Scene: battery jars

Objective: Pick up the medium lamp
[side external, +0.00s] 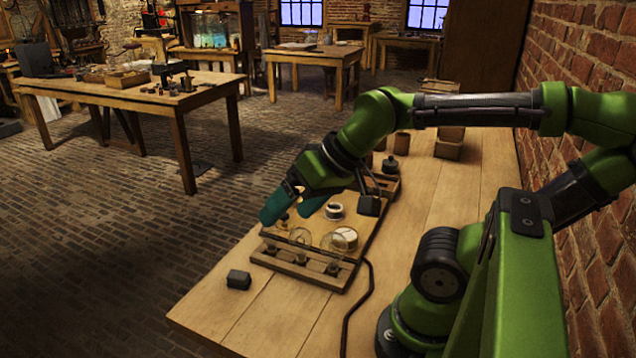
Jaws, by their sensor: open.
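A wooden board (312,225) on the bench carries a front rail (300,270) with a row of sockets. Clear glass lamps stand along this rail: one near the middle (300,238) and one to its right (333,244). A small part of what may be another lamp (283,222) shows at the left, under my gripper. I cannot tell for sure which lamp is the medium one. My gripper (287,214) has teal fingers, is open, and hangs above the board's left side, up and left of the middle lamp. Nothing shows between its fingers.
Two round white-topped parts (334,210) (348,234) sit on the board, with a dark box (369,205) behind. A small dark block (238,279) lies on the bench at front left. A black cable (358,308) runs forward. Bench (420,220) is clear to the right.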

